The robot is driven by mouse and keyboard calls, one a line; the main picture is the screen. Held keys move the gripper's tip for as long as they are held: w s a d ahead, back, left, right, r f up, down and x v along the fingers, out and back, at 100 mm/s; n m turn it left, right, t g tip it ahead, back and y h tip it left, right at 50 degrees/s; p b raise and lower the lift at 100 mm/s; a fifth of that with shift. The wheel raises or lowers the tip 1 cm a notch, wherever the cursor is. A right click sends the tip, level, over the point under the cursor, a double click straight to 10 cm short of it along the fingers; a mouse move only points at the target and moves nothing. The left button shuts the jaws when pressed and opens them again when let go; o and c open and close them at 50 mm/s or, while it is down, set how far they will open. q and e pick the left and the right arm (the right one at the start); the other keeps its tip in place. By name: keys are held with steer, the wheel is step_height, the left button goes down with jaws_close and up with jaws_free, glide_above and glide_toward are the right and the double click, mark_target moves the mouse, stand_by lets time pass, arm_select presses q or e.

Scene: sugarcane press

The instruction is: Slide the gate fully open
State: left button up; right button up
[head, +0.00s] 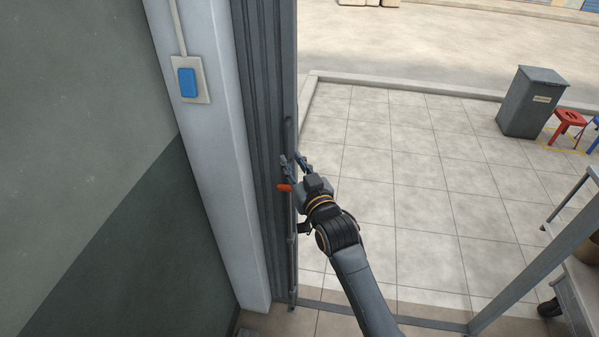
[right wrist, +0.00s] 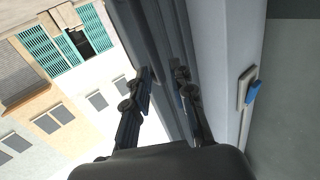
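The grey metal gate (head: 265,110) is bunched in upright folds against the pillar at the left of the doorway. It also shows in the right wrist view (right wrist: 160,45). A slim upright handle (head: 288,132) runs along its leading edge. My right gripper (head: 296,161) is at that edge, just below the handle. In the right wrist view its fingers (right wrist: 163,90) are apart, one on each side of the gate's edge. I cannot tell whether they touch it. A small orange-red part (head: 284,187) shows beside the gripper. My left gripper is not in view.
A pillar (head: 208,150) with a blue switch (head: 187,82) stands left of the gate. The doorway right of it is clear, with tiled floor (head: 400,180) beyond. A grey bin (head: 532,102) and a red stool (head: 568,125) stand outside. A metal-framed stand (head: 545,250) is at lower right.

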steer(key=shift+v, duration=1.85)
steer(key=shift+d+f, duration=0.1)
steer(key=shift+f, duration=0.1)
steer(key=s+d+f+g+h, duration=0.1)
steer(key=s+d+f+g, duration=0.3)
steer(key=f, duration=0.9)
steer(key=s+d+f+g+h, duration=0.1)
steer(key=s+f, duration=0.4)
steer(key=f, duration=0.8)
steer(key=s+d+f+g+h, duration=0.1)
steer(key=s+d+f+g, duration=0.3)
steer(key=f, duration=0.9)
steer(key=s+d+f+g+h, duration=0.1)
steer(key=s+d+f+g, duration=0.1)
steer(key=s+f, duration=0.7)
steer(key=s+d+f+g, duration=0.1)
steer(key=s+d+f, duration=0.1)
steer(key=s+f, duration=0.65)
steer(key=s+d+f+g, duration=0.2)
steer(key=s+d, duration=0.1)
steer(key=s, duration=0.8)
steer(key=s+d+f+m+g+h, duration=0.1)
steer(key=s+d+f+g, duration=0.1)
steer(key=s, duration=0.9)
steer(key=shift+s+d+h+b, duration=0.3)
steer(key=shift+s+d+b, duration=0.05)
steer(key=shift+d+b, duration=0.05)
